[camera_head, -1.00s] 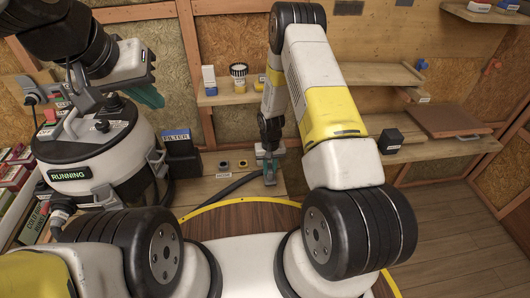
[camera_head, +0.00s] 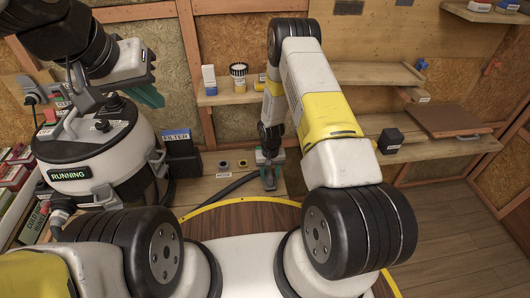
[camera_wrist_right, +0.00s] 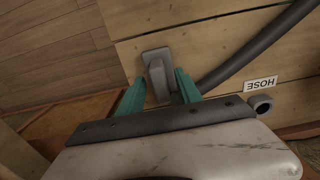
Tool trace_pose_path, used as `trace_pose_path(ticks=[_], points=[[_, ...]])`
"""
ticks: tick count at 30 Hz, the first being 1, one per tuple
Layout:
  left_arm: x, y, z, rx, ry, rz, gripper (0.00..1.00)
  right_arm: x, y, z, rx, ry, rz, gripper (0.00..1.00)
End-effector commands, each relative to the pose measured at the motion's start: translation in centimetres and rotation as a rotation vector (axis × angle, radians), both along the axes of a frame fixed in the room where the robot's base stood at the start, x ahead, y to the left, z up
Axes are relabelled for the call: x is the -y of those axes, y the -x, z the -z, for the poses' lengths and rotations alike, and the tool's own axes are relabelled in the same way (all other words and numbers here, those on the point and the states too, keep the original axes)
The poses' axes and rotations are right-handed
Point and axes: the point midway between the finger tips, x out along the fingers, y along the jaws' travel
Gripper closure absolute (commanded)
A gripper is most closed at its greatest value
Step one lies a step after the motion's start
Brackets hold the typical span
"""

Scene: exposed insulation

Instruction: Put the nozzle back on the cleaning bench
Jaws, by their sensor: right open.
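The grey nozzle (camera_wrist_right: 158,72) shows in the right wrist view, resting on or just above the wooden bench (camera_wrist_right: 205,40). The dark hose (camera_wrist_right: 250,45) runs beside it; their joint is hidden. My right gripper (camera_wrist_right: 159,92) is open, with one green finger on each side of the nozzle's narrow part. I cannot tell whether the fingers touch it. In the head view my right gripper (camera_head: 269,157) is low over the bench (camera_head: 205,190), with the nozzle (camera_head: 269,180) below it. My left gripper (camera_head: 146,94) is raised beside the vacuum; its finger gap is unclear.
A vacuum (camera_head: 95,150) marked RUNNING stands at left, next to a dark FILTER box (camera_head: 181,157). Two small rings (camera_head: 233,164) lie on the bench near the HOSE label. A shelf (camera_head: 345,78) is above. A round brown table (camera_head: 240,218) is in front.

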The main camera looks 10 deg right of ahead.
Motion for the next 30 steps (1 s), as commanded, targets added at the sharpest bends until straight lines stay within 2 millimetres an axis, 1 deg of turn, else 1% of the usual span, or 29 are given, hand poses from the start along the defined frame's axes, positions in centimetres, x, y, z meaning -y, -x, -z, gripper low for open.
trace_pose_path(ticks=[2, 5, 8, 15, 18, 26, 29, 30], points=[[0.0, 0.0, 0.0, 0.000, 0.000, 0.000, 1.00, 0.0, 0.0, -0.3, 0.000, 0.000, 0.000, 0.59], [0.0, 0.0, 0.0, 0.000, 0.000, 0.000, 1.00, 0.0, -0.1, -1.4, 0.002, 0.000, 0.000, 0.59], [0.0, 0.0, 0.0, 0.000, 0.000, 0.000, 1.00, 0.0, -0.1, -3.2, 0.004, -0.001, 0.000, 0.59], [0.0, 0.0, 0.0, 0.000, 0.000, 0.000, 1.00, 0.0, -0.1, -8.5, 0.004, -0.001, -0.001, 0.59], [0.0, 0.0, 0.0, 0.000, 0.000, 0.000, 1.00, 0.0, -0.1, -10.2, 0.003, -0.001, 0.000, 0.59], [0.0, 0.0, 0.0, 0.000, 0.000, 0.000, 1.00, 0.0, -0.2, -12.9, 0.007, -0.002, 0.001, 0.59], [0.0, 0.0, 0.0, 0.000, 0.000, 0.000, 1.00, 0.2, -0.5, -15.5, 0.028, -0.009, 0.004, 0.59], [0.0, 0.0, 0.0, 0.000, 0.000, 0.000, 1.00, 0.3, -0.6, -17.0, 0.041, -0.014, 0.006, 0.59]])
